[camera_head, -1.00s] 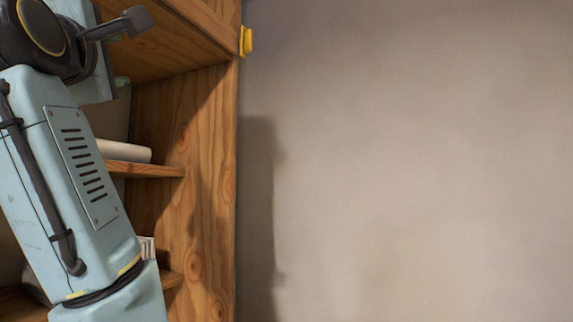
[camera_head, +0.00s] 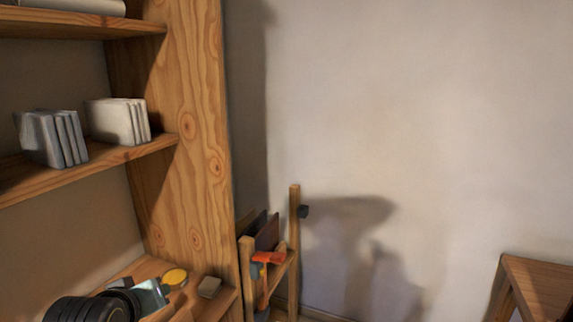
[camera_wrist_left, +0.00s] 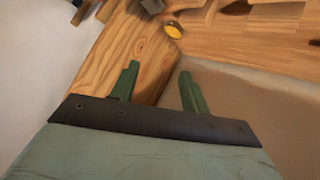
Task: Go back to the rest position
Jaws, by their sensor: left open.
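My left gripper (camera_wrist_left: 158,88) shows in the left wrist view with its two green fingers spread apart and nothing between them. Beyond the fingers are the side panel of a wooden shelf (camera_wrist_left: 135,50) and a wooden surface. In the head view, part of my left arm (camera_head: 95,305) shows at the lower left, in front of the lower shelf. My right gripper is in neither view.
A tall wooden shelf (camera_head: 190,140) fills the left side, with white books (camera_head: 118,121) and grey books (camera_head: 50,138). A wooden rack (camera_head: 295,245) with an orange-headed tool (camera_head: 269,257) stands beside it. A wooden table (camera_head: 540,285) is at lower right. Bare wall fills the middle.

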